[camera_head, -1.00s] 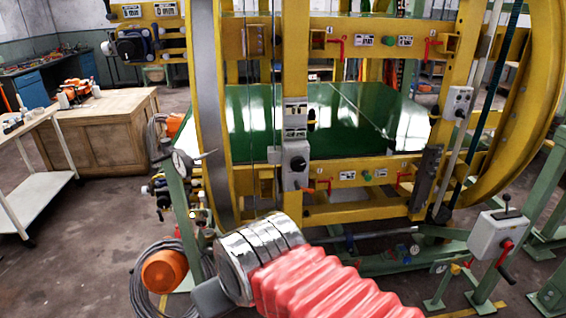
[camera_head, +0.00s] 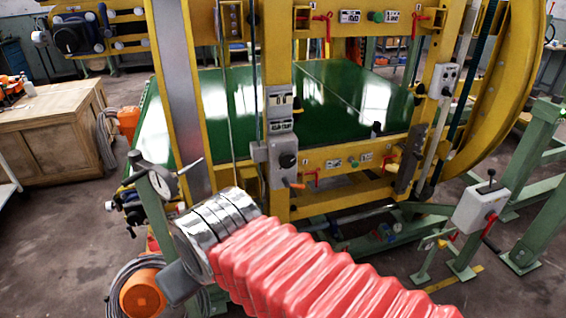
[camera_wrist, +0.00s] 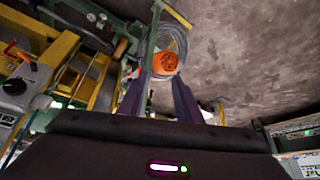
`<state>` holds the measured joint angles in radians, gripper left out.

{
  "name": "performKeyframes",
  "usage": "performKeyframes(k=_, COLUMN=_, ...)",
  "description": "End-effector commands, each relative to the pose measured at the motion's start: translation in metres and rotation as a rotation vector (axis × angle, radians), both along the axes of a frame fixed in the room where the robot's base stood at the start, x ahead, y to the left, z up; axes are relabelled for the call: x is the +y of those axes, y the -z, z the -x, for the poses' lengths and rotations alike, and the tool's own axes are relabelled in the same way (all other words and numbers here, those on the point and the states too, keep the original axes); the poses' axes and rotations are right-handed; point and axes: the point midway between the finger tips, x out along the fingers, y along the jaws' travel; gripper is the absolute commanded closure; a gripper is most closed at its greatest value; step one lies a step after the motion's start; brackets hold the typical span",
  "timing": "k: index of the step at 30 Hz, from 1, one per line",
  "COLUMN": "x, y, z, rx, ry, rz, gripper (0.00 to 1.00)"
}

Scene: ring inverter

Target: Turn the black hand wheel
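A black round wheel-like part (camera_head: 68,35) sits on the yellow frame at the top left of the head view; I cannot tell for sure that it is the hand wheel. A smaller black knob (camera_head: 288,160) is on a grey box on the yellow upright. In the wrist view a black knob (camera_wrist: 15,87) on a grey box shows at the left edge. My gripper (camera_wrist: 160,78) has its two dark fingers apart with nothing held between them. It touches neither knob in that view.
The yellow ring machine with its green bed (camera_head: 225,110) fills the middle. A dial gauge (camera_head: 162,182) on a green post stands close left of my arm. An orange part (camera_head: 142,292) with coiled hose lies below. A grey lever box (camera_head: 480,208) stands right.

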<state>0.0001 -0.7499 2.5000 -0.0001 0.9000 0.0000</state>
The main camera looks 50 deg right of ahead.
Motion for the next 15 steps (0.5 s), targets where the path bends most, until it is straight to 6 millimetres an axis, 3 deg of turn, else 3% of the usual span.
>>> performKeyframes(k=7, x=0.000, y=0.000, z=0.000, rx=0.000, ry=0.000, rz=0.000, gripper=0.69)
performKeyframes(k=11, x=-0.002, y=0.000, z=-0.002, rx=-0.003, ry=0.004, rz=0.001, gripper=0.60)
performKeyframes(k=15, x=-0.015, y=0.002, z=-0.016, rx=-0.028, ry=0.032, rz=0.015, gripper=0.50)
